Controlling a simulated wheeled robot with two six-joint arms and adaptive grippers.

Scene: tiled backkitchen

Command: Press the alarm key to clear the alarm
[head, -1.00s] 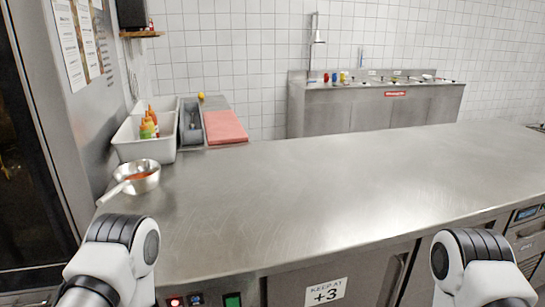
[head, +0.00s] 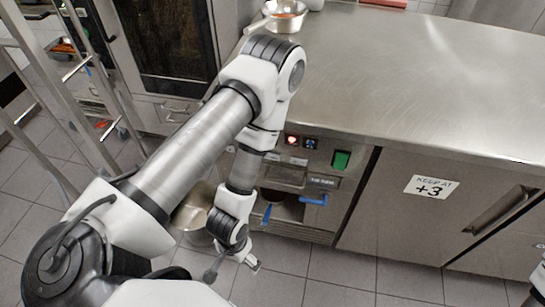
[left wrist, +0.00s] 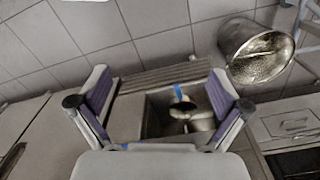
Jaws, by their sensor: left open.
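The control panel (head: 318,152) is on the front of the steel counter in the head view. It has a red-lit display (head: 292,141), a blue-lit display (head: 311,143) and a green switch (head: 341,160). Small marks lie under the displays; I cannot tell which is the alarm key. My left gripper (head: 250,264) hangs low in front of the counter, below and left of the panel, apart from it. In the left wrist view the left gripper (left wrist: 160,103) is open and empty, and the panel is not clearly seen.
Under the panel is an open recess with blue handles (head: 314,200). A metal bucket (head: 194,212) stands on the floor behind my left arm. A steel pan (head: 284,16) sits on the counter. A rack (head: 65,85) stands at left. Floor is free in front of the counter.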

